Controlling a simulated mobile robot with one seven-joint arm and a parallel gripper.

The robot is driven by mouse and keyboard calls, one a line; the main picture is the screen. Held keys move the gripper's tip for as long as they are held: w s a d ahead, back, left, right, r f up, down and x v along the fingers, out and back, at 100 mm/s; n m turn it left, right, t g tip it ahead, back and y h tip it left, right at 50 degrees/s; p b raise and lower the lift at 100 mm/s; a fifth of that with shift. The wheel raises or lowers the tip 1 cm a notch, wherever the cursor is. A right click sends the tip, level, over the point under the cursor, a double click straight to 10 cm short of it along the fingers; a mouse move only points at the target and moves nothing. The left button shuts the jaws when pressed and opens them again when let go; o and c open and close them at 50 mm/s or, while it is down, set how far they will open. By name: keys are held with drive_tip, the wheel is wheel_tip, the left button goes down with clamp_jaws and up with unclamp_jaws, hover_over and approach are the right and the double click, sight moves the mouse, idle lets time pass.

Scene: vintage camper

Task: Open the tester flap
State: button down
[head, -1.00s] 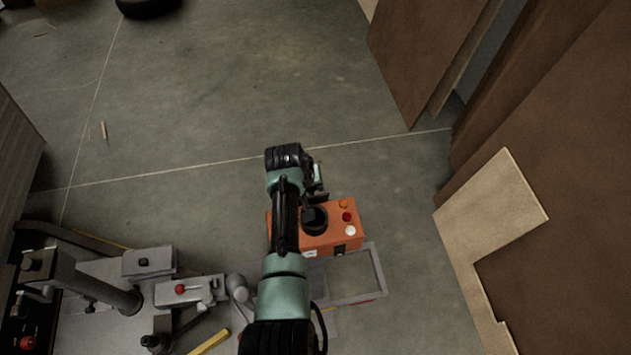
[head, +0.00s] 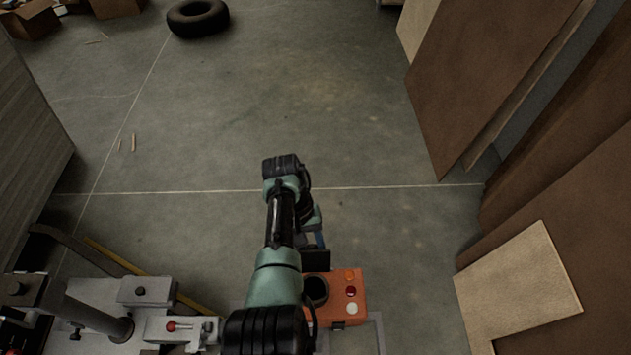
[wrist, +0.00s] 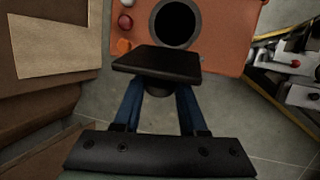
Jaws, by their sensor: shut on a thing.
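The tester is an orange box (head: 348,312) on the bench, with a round black opening (head: 317,291) in its top. The opening is uncovered and also shows in the wrist view (wrist: 174,24). The black square flap (head: 316,261) stands raised at the far side of the opening; in the wrist view (wrist: 157,63) it is tilted up beside the opening. My gripper (wrist: 158,92) has its blue fingers closed around a dark knob on the flap's outer face. In the head view my gripper (head: 319,240) is partly hidden by my arm.
Amber, red and white buttons (head: 351,291) sit on the tester's right part. A grey bench with clamps and a red knob (head: 171,326) is at lower left. Brown panels (head: 490,80) lean at the right. The floor beyond is open, with a tyre (head: 197,18) far off.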

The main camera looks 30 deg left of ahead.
drive_tip(key=shift+f, duration=0.1)
drive_tip(key=shift+c, duration=2.3)
unclamp_jaws()
drive_tip(key=v, duration=1.3)
drive_tip(key=shift+b, duration=0.3)
